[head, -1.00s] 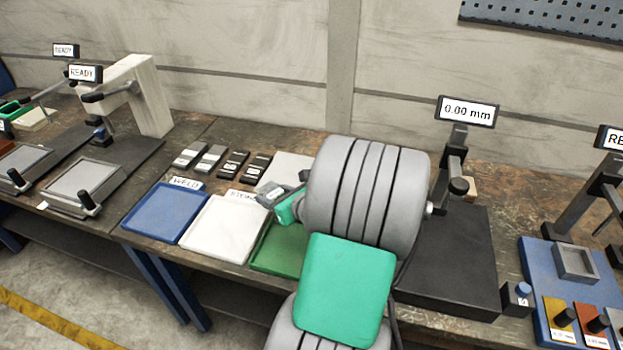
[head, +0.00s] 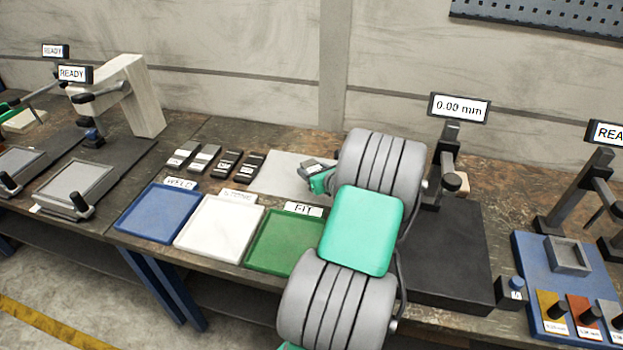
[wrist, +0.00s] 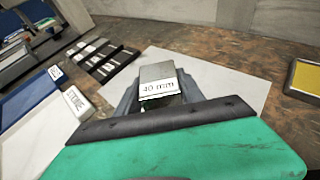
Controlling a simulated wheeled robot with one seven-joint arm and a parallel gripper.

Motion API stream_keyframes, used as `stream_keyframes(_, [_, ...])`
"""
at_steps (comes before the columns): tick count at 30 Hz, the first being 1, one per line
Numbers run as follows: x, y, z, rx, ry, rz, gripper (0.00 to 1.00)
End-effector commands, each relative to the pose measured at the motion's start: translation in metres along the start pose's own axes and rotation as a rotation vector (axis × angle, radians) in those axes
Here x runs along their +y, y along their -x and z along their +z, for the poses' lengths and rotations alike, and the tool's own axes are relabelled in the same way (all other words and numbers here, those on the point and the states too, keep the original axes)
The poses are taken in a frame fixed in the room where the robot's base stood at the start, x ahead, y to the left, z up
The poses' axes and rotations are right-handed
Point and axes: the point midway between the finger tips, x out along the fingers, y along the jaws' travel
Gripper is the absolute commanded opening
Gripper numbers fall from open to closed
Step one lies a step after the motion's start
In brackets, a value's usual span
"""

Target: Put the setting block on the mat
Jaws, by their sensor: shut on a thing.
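The setting block (wrist: 157,76) is a small grey metal block with a white "40 mm" label in the wrist view. It also shows in the head view (head: 311,165), at the end of my arm. My gripper (wrist: 156,97) is shut on it, with the dark fingers on either side. The mat (head: 269,176) is a pale grey sheet on the bench behind the trays. In the wrist view the mat (wrist: 222,86) spreads behind and beside the block. The block appears over the mat; whether it touches is hard to tell. My arm hides the mat's right part.
Blue (head: 158,212), white (head: 218,228) and green (head: 280,243) trays line the front edge. Several dark and grey blocks (head: 216,160) lie left of the mat. A gauge stand with a "0.00 mm" display (head: 459,108) and black base (head: 447,255) stands at right.

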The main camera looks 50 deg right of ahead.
Motion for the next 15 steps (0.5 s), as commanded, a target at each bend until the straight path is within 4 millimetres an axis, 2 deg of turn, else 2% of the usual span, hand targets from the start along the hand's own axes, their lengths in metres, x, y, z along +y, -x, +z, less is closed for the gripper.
stream_keyframes(3, [-0.009, -0.018, -0.006, -0.009, 0.005, -0.001, 0.00])
stream_keyframes(8, [-0.014, -0.032, -0.015, -0.008, 0.005, -0.001, 0.00])
stream_keyframes(12, [-0.014, -0.040, -0.035, -0.007, 0.002, -0.002, 0.00])
stream_keyframes(15, [-0.015, -0.043, -0.042, -0.009, 0.006, -0.002, 0.00])
